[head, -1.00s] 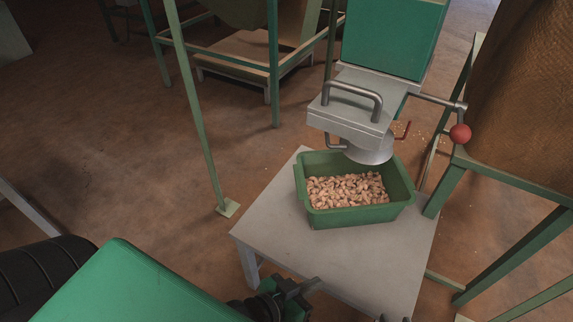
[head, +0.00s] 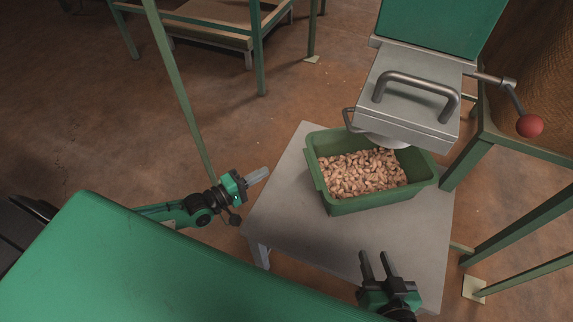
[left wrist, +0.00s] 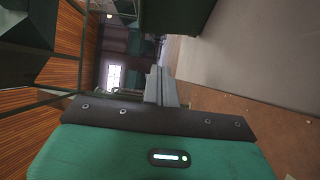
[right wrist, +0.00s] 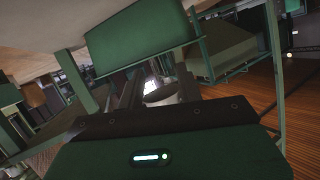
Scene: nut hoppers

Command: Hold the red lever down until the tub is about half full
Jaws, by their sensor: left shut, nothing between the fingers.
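The green tub (head: 330,207) stands on a grey low table under the hopper's metal outlet (head: 388,142). Tan nuts (head: 362,174) cover its floor and lie below the rim; their exact depth is hard to judge. The lever, a grey bent rod with a red ball (head: 529,126), sticks out on the right of the hopper box, its ball end hanging lower. My left gripper (head: 257,176) is shut and empty, left of the tub. It also shows shut in the left wrist view (left wrist: 161,86). My right gripper (head: 377,262) is open and empty, in front of the tub. Neither touches the lever.
The grey hopper box (head: 412,98) has a bar handle (head: 418,90) on its front. The grey table (head: 300,215) is bare in front of the tub.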

